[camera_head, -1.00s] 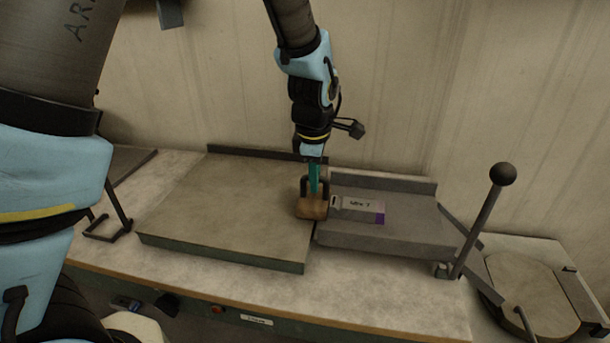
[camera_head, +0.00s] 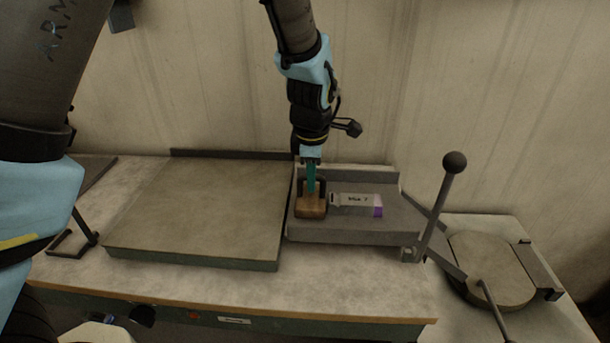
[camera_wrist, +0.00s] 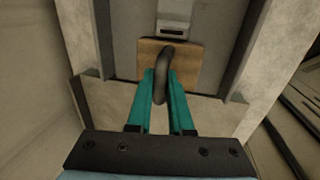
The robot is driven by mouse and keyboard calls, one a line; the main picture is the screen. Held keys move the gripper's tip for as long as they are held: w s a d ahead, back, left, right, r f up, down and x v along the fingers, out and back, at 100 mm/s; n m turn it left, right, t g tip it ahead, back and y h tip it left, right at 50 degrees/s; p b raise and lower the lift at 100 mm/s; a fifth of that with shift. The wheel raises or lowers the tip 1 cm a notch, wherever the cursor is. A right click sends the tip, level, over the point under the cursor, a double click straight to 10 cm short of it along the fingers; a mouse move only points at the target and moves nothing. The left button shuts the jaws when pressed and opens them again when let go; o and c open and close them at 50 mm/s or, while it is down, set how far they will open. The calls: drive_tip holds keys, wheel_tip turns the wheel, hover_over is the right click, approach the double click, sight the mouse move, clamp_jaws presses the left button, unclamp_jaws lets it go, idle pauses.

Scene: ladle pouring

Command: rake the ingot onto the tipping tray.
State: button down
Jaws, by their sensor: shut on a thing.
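The ingot (camera_head: 356,203), a flat grey bar marked with a label and purple at its right end, lies on the grey tipping tray (camera_head: 340,232). In the wrist view, the ingot's near end (camera_wrist: 173,22) shows beyond the rake. The rake, a brown block (camera_head: 310,208) with a dark loop handle, is at the tray's left part, just left of the ingot. Whether block and ingot touch is hard to tell. My gripper (camera_head: 311,188) points down with teal fingers shut on the rake's handle (camera_wrist: 164,72).
A wide flat plate (camera_head: 200,210) lies left of the tray, with a narrow gap between. A lever with a black knob (camera_head: 455,162) stands at the tray's right end. A round-topped block (camera_head: 492,270) is further right. Low rims run along the back.

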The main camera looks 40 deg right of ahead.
drive_tip(key=shift+w+a, duration=0.6)
drive_tip(key=shift+w+a+r+p, duration=0.1)
drive_tip(key=shift+a+r+p, duration=0.05)
drive_tip(key=shift+r+p, duration=0.85)
drive_tip(key=shift+w+a+r+p, duration=0.15)
drive_tip(key=shift+r+p, duration=0.5)
drive_tip(key=shift+r, duration=0.7)
drive_tip(key=shift+w+a+r+p, duration=0.1)
drive_tip(key=shift+r+p, duration=0.7)
drive_tip(key=shift+r, duration=0.35)
